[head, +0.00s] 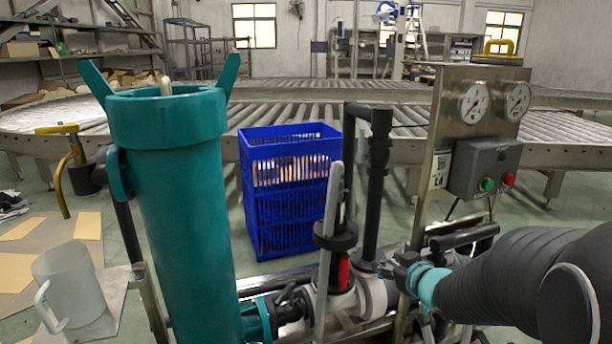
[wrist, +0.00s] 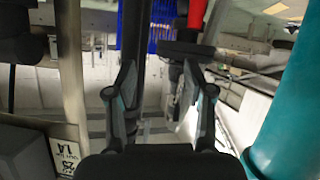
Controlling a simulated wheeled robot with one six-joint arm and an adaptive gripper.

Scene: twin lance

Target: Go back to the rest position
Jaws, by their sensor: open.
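My gripper (head: 397,272) is at the lower right in the head view, at the end of my dark sleeved arm, beside the pipework below the gauge panel. In the wrist view my gripper (wrist: 160,95) shows its two fingers spread apart with nothing held between them. Behind the fingers are a dark vertical pipe and a black round collar (wrist: 187,49) with a red part (wrist: 197,12) above it. I cannot tell whether a finger touches the pipework.
A tall teal cylinder (head: 185,220) stands at left. A blue crate (head: 290,225) stands behind the pipes. The panel with gauges (head: 474,103) and a control box (head: 485,168) rises at right. A translucent jug (head: 70,285) sits at lower left. Roller conveyors (head: 300,95) cross behind.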

